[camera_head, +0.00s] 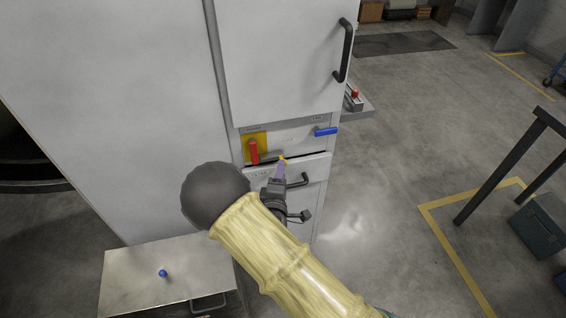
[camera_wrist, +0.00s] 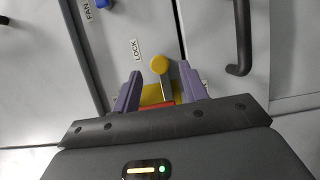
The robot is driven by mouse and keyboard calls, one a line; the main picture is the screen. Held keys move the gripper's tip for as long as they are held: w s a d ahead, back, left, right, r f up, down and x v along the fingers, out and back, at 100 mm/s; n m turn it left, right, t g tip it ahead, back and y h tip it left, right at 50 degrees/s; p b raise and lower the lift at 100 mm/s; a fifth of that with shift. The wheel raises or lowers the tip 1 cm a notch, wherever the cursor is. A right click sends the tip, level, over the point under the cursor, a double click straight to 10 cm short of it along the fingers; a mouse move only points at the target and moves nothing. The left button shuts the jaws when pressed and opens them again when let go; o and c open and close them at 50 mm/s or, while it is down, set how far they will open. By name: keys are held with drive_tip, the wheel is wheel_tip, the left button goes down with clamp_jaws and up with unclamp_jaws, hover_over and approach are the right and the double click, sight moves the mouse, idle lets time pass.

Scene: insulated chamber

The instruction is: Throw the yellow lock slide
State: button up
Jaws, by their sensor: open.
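In the head view the yellow knob (camera_head: 282,158) is a small spot at the tip of my gripper (camera_head: 281,168). In the wrist view my gripper (camera_wrist: 160,70) is open, with one purple finger on either side of the knob and stem. A gap shows on both sides near the knob. The lower part of the slide is hidden behind my gripper body.
A red lever (camera_head: 253,150) on a yellow plate stands left of the slide. A blue handle (camera_head: 326,131) is to its right. The upper door has a black handle (camera_head: 345,50). A lower black handle (camera_head: 298,180) is close by my gripper.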

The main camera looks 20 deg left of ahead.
drive_tip(key=shift+w+a, duration=0.2)
drive_tip(key=shift+w, duration=0.95)
drive_tip(key=shift+w+a, duration=0.15)
drive_tip(key=shift+w, duration=1)
